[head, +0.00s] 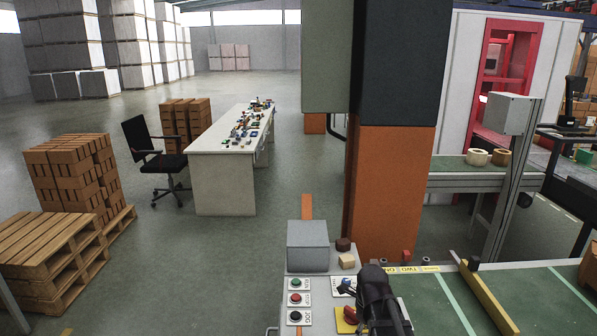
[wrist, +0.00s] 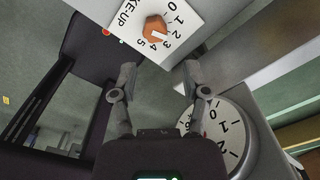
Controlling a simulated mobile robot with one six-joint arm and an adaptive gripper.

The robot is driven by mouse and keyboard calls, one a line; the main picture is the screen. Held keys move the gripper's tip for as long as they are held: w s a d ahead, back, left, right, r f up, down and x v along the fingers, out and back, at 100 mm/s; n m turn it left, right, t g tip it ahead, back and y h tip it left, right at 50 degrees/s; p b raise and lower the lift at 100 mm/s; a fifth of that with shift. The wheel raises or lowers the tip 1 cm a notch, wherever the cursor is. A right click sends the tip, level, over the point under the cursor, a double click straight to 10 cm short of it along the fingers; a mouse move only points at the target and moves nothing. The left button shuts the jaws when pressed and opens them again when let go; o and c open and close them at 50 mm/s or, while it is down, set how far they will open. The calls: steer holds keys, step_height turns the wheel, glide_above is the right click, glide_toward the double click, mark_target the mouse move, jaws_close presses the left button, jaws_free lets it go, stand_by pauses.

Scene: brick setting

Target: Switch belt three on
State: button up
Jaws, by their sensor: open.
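In the head view, my gripper (head: 372,278) is a dark shape over the right part of a control panel (head: 318,283) and hides part of it. In the wrist view, my gripper (wrist: 158,78) is open and empty, its two fingers apart. Just beyond the fingertips is a white plate (wrist: 182,22) lettered "KE-UP", with numbers 0 to 5 and an orange-brown knob (wrist: 155,27). A round numbered dial (wrist: 228,135) is below right. The head view shows a green button (head: 296,283), a red button (head: 296,298) and a black button (head: 295,316). I cannot tell which control belongs to belt three.
A grey box (head: 307,246) stands behind the panel, by an orange column (head: 390,190). A green conveyor (head: 440,300) with a yellow rail (head: 485,295) runs at right. Yellow labels (head: 405,269) line its far edge. Open floor (head: 250,260) lies to the left.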

steer(key=n, duration=0.3)
steer(key=s+n, duration=0.1)
steer(key=n, duration=0.1)
steer(key=s+f+n, duration=0.1)
steer(key=n, duration=0.2)
steer(key=shift+s+a+n+b, duration=0.1)
steer(key=shift+a+n+b, duration=0.1)
steer(key=shift+n+b, duration=0.15)
steer(key=s+n, duration=0.1)
steer(key=n, duration=0.5)
steer(key=s+f+n+b, duration=0.1)
steer(key=n, duration=0.5)
steer(key=s+n, duration=0.2)
steer(key=n, duration=0.4)
steer(key=shift+a+f+n+b, duration=0.2)
steer(key=shift+a+n+b, duration=0.05)
steer(key=shift+a+b, duration=0.1)
stand_by(0.4)
